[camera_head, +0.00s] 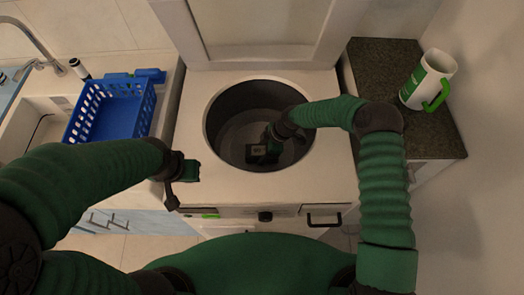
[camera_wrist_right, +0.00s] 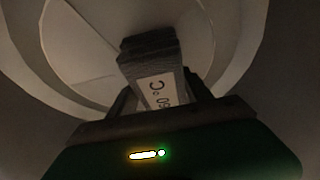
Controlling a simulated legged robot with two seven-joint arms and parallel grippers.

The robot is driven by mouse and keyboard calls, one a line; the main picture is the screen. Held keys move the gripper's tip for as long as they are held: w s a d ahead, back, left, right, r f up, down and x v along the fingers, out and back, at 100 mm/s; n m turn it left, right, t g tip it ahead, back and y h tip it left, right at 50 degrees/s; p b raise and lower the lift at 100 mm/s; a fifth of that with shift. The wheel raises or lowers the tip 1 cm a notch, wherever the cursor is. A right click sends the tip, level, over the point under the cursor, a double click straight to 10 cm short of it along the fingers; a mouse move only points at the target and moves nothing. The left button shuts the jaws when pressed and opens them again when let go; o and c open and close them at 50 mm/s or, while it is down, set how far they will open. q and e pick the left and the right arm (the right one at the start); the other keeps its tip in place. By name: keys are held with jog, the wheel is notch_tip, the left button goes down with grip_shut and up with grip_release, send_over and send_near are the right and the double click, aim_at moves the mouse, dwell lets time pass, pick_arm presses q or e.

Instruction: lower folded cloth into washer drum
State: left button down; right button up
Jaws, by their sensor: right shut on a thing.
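The washer drum (camera_head: 222,128) is a round grey opening in the top of the white washer (camera_head: 190,130), under a raised lid. My right gripper (camera_head: 268,150) reaches down inside the drum, near its middle. It is shut on the folded cloth (camera_wrist_right: 150,48), a small dark grey stack with a pale care label that shows "60" and "C". In the head view the cloth is a small dark patch at the fingertips. I cannot tell whether it touches the drum floor. My left gripper (camera_head: 182,182) is over the washer's front left corner, apart from the drum; its jaws are unclear.
The lid (camera_head: 260,30) stands up behind the drum. A blue basket (camera_head: 110,108) and a sink (camera_head: 30,125) are on the left counter. A white jug with a green handle (camera_head: 425,80) stands on the dark right counter (camera_head: 385,65). The drum rim surrounds my right wrist.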

pick_arm(q)
jog(key=shift+a, duration=0.15)
pick_arm(e)
jog(key=shift+a, duration=0.15)
jog(key=o, duration=1.5)
jog(key=shift+r, duration=0.2)
jog(key=v, duration=1.6)
jog(key=shift+d+r, duration=0.1)
jog(key=shift+d, duration=0.1)
